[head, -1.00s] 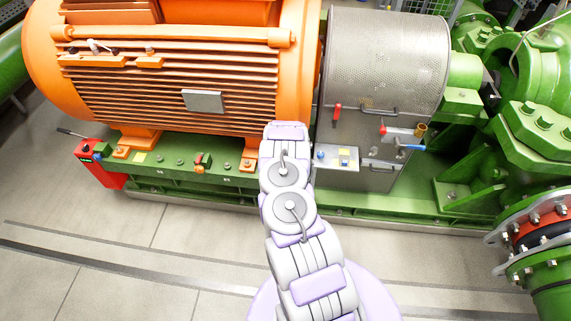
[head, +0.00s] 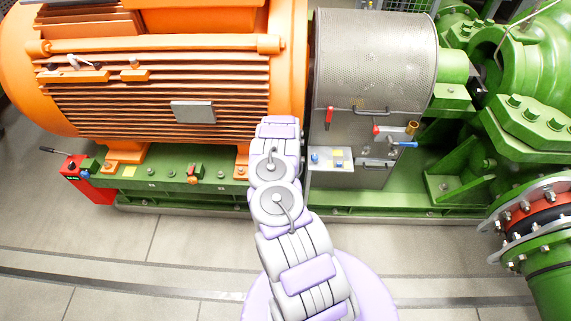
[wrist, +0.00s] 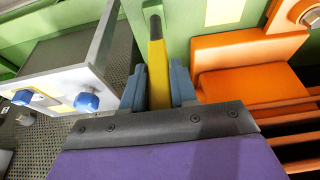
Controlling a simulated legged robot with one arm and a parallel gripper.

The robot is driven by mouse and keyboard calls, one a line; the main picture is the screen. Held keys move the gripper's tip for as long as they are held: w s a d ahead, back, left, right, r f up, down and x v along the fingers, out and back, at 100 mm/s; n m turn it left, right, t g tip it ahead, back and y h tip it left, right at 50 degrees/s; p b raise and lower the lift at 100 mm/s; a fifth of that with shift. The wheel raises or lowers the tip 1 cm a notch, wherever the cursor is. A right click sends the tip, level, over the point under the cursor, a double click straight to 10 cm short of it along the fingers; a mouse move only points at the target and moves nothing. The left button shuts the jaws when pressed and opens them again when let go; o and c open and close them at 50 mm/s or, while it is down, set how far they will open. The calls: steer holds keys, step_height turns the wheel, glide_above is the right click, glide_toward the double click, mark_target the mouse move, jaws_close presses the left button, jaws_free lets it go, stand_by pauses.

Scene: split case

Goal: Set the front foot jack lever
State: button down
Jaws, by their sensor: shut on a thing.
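In the wrist view a yellow lever (wrist: 158,72) with a dark end stands in front of a green surface. My gripper (wrist: 158,88) is shut on it, with one blue-grey finger on each side. I take it for the front foot jack lever. The lever's lower part is hidden behind my gripper's dark edge. In the head view my own arm hides the gripper and the lever, by the right end of the orange motor (head: 160,95).
An orange foot (wrist: 250,80) is close on the right of my gripper in the wrist view. A grey panel with blue knobs (wrist: 87,101) is close on the left. In the head view a red box (head: 88,180) stands at the left. Open floor lies in front.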

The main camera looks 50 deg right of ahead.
steer(key=shift+w, duration=0.1)
steer(key=c, duration=1.2)
jaws_free()
steer(key=shift+d, duration=0.1)
steer(key=shift+o, duration=1.2)
steer(key=shift+d, duration=0.15)
steer(key=p+v, duration=0.9)
steer(key=v, duration=0.8)
steer(key=shift+d, duration=0.1)
